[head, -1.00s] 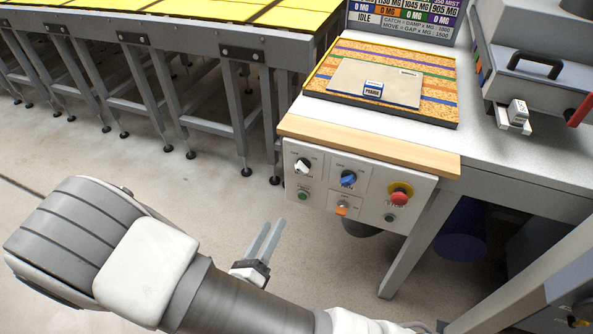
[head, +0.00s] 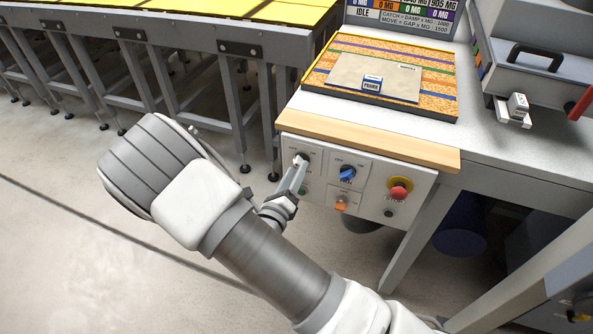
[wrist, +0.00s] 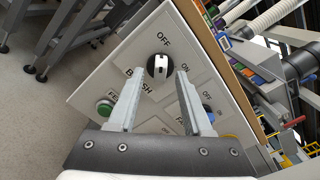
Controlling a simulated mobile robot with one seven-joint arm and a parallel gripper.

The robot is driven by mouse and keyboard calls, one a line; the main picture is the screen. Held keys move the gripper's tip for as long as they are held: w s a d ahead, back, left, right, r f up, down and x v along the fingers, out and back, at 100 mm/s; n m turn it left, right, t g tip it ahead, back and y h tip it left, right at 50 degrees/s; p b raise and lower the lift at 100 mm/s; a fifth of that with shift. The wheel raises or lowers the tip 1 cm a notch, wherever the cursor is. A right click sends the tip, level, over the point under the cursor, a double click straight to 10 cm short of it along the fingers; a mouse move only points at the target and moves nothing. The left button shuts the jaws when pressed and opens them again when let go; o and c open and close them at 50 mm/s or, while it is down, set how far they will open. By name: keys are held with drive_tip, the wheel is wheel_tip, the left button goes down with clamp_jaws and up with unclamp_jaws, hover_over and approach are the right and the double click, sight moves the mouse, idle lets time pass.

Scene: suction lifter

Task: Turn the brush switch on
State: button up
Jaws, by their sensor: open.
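The brush switch (wrist: 158,64) is a white-and-black rotary knob on the grey control panel (wrist: 100,80). "OFF" is printed beside it and the "BRUSH" label is partly covered by a finger. In the head view the switch (head: 301,158) is at the panel's upper left, partly covered by my fingers. My gripper (wrist: 167,70) is open and empty, its fingertips close to the knob, one toward each side. It also shows in the head view (head: 296,178), just below the switch. I cannot tell whether a finger touches the knob, and its exact setting is unclear.
A blue fan knob (head: 347,173), a green button (wrist: 105,108), an orange switch (head: 341,204) and a red emergency stop (head: 399,189) share the panel. A wooden edge (head: 370,140) juts above it. Open floor lies left of the panel.

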drive_tip(key=shift+w+d, duration=0.2)
drive_tip(key=shift+w, duration=0.25)
clamp_jaws()
